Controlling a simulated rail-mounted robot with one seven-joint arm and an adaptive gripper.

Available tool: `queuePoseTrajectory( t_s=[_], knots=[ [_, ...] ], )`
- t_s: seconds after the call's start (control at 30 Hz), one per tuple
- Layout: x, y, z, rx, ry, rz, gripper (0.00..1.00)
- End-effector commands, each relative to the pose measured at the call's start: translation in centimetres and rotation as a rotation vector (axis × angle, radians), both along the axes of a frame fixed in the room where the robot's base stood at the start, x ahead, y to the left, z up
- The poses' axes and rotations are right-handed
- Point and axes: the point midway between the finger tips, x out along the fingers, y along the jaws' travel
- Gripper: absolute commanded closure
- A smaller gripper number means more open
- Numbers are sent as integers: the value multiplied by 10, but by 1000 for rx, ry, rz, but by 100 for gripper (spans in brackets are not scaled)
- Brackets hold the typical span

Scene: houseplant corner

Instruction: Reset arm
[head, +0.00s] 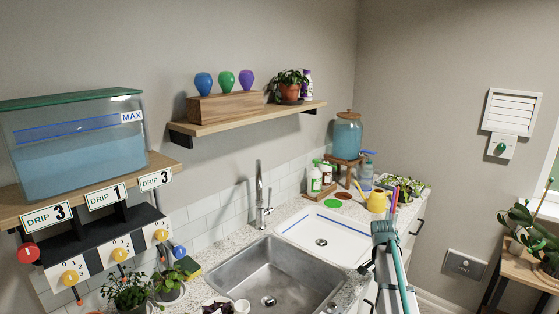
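My arm (392,262), grey with a teal stripe, stands at the lower right in front of the counter. It is just right of the white drainboard (325,237) and the steel sink (275,275). A small dark part beside the arm, at the drainboard's front corner, may belong to my gripper. The fingers cannot be made out, so I cannot tell whether it is open or shut. I see nothing clearly held.
Potted plants (128,290) stand left of the sink under the drip panel (95,250). A tall faucet (262,195) rises behind the sink. Bottles (316,179), a yellow watering can (377,201) and a blue dispenser (347,136) crowd the back right counter. The floor shows right of the counter.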

Motion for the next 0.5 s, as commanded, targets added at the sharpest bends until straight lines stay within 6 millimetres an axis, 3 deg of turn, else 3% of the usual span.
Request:
queuePoseTrajectory(
  t_s=[0.03, 0.3, 0.5],
  knots=[
    [-23, 8, -21, 17, 21, 38, 44],
    [-123, 53, -125, 124, 120, 278, 44],
    [-184, 94, -218, 182, 225, 433, 44]
  ],
)
